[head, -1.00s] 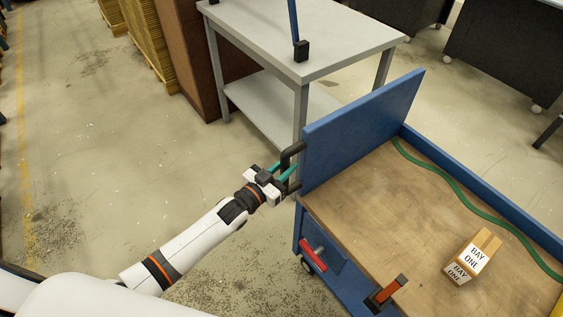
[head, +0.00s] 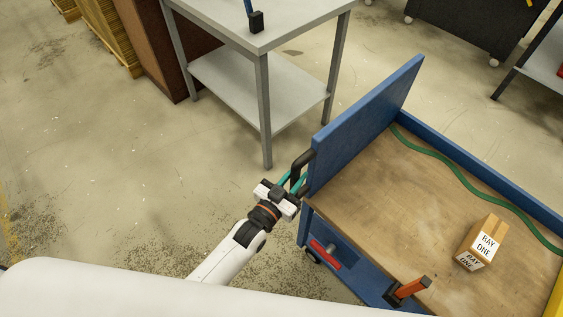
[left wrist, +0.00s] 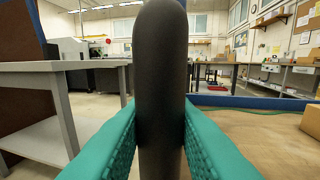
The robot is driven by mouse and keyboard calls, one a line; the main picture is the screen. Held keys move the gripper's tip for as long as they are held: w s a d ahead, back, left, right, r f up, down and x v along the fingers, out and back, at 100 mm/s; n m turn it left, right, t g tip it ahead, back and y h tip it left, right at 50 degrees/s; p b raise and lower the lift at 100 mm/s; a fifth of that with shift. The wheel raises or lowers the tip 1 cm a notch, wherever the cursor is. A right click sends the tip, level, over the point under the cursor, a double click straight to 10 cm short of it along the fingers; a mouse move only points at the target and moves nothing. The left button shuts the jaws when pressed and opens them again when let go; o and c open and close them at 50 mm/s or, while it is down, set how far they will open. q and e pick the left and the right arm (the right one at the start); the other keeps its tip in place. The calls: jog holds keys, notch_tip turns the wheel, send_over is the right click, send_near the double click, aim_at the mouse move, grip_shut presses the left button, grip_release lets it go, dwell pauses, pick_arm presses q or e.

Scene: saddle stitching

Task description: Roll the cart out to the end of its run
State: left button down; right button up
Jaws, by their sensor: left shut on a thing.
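The blue cart (head: 362,122) with a wooden top stands at the right in the head view. A black handle (head: 301,165) is fixed to the outside of its upright blue end panel. My left gripper (head: 289,188) is shut on this handle. In the left wrist view, the teal fingers of the gripper (left wrist: 158,135) press on both sides of the dark upright handle bar (left wrist: 160,70). My right gripper does not show. The cart's far right end is cut off by the picture edge.
On the cart lie a box marked BAY ONE (head: 482,243), a green cord (head: 450,170) and an orange-handled tool (head: 408,290). A grey table (head: 264,38) stands beyond the cart. The floor (head: 110,170) at the left is open.

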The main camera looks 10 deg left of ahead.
pick_arm(q)
jog(key=s+d, duration=0.4)
jog(key=d, duration=0.1)
jog(key=shift+s+d+p, duration=0.15)
jog(key=shift+d+p, duration=0.05)
jog(key=shift+p, duration=0.1)
jog(key=c, duration=1.3)
grip_release()
jog(key=shift+o, duration=0.2)
jog(key=shift+a, duration=0.1)
jog(key=b+v, duration=0.1)
jog(key=v, duration=1.1)
